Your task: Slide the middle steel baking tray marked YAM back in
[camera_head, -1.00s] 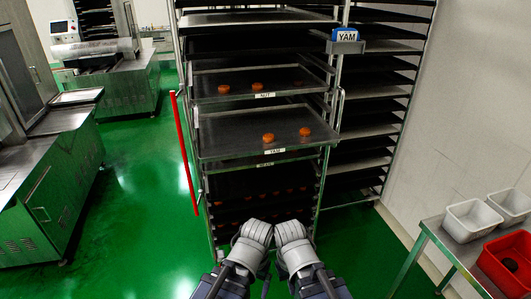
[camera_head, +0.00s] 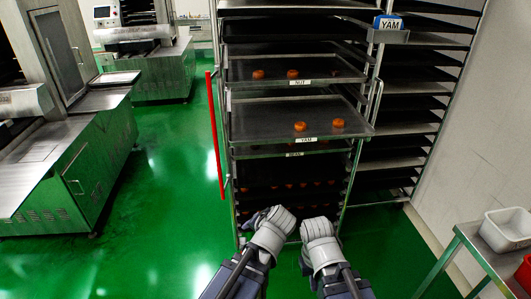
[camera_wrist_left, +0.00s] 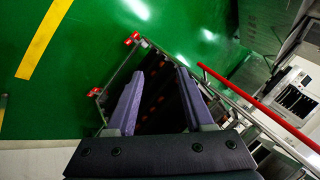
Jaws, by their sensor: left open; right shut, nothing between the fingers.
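The steel tray marked YAM (camera_head: 270,112) juts forward from the rack, with two orange-brown pieces on it. The tray marked NUT (camera_head: 263,72) is above it. A BEAN label (camera_head: 294,154) shows just below it. My left gripper (camera_head: 262,216) is low in front of the rack, below the YAM tray and apart from it. In the left wrist view its two fingers (camera_wrist_left: 163,77) are spread, with nothing held between them. My right gripper (camera_head: 318,226) is beside it to the right, shut and empty; its fingertips are hard to make out.
The rack (camera_head: 358,165) has upright side posts; a red bar (camera_head: 215,135) stands along its left side. A blue YAM sign (camera_head: 388,23) sits in a holder at upper right. A steel table (camera_head: 490,250) with bins is at lower right.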

